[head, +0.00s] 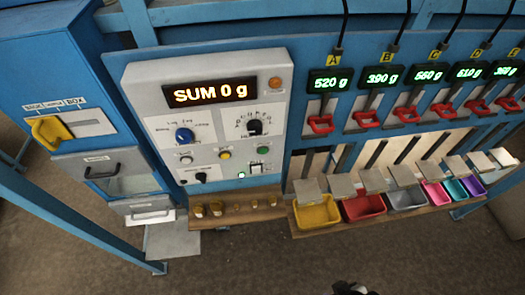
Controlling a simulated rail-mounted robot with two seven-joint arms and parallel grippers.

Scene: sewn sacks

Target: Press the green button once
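The green button (263,150) is a small round button on the right side of the light grey control panel (140,75), below a black dial. The panel's display (211,93) reads "SUM 0 g" in orange. A yellow button (224,155) and a grey button (186,158) sit to its left. A small dark piece, likely part of my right gripper (350,288), just shows at the bottom edge, far below the panel. Its fingers cannot be made out. My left gripper is not in view. Nothing touches the green button.
A blue knob (184,134) and a white rocker switch (258,168) are near the buttons. A wooden ledge (240,215) with small brass-coloured pieces juts out below. Coloured trays, such as a yellow one (317,214), stand at right under red clamps. Space in front is clear.

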